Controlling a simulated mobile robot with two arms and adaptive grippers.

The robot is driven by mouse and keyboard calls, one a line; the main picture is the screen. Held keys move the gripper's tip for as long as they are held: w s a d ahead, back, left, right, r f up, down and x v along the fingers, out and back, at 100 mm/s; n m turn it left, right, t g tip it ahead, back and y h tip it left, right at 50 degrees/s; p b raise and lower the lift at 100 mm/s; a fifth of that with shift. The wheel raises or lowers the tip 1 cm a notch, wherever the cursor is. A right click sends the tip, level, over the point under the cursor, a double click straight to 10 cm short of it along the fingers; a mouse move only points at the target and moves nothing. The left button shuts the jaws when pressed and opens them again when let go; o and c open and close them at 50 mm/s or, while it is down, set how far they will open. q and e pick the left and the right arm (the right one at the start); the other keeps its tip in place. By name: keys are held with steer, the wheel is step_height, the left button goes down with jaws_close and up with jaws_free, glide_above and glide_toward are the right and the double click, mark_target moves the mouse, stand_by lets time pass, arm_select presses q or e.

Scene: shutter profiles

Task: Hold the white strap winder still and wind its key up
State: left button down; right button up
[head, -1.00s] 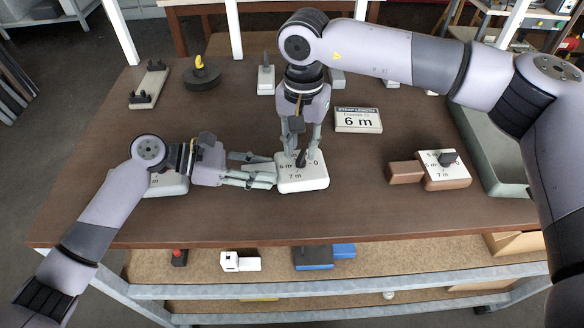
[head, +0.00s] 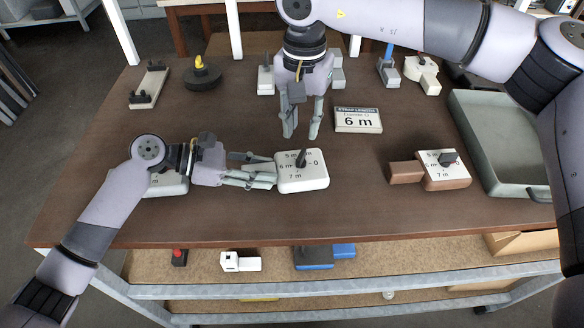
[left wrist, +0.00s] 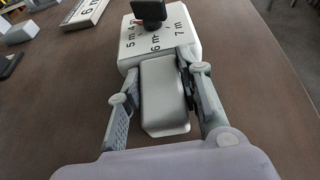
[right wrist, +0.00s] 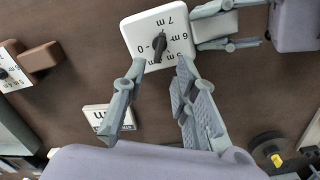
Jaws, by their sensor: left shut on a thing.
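The white strap winder (head: 302,182) stands on the table, its top dial marked 0, 5 m, 6 m and 7 m. Its dark key (head: 300,158) stands up from the dial; I cannot tell exactly which mark it points at. In the left wrist view my left gripper (left wrist: 160,95) is shut on the winder's pale handle block (left wrist: 163,110), from the left side. My right gripper (head: 301,134) is open and empty, behind and above the winder, apart from the key. The key also shows in the right wrist view (right wrist: 159,47), beyond the open fingers.
A sign (head: 358,120) reads strap length, 6 m. A brown winder (head: 445,178) stands to the right, beside a grey tray (head: 478,110). Another white block (head: 168,185) is partly hidden behind my left arm. A dark disc (head: 202,76) and a grey bracket (head: 150,84) lie at the back left.

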mark_target(301, 154)
steer(key=shift+f, duration=3.75)
steer(key=shift+c, duration=0.4)
jaws_close()
steer(key=n, duration=0.5)
steer(key=shift+n, duration=0.4)
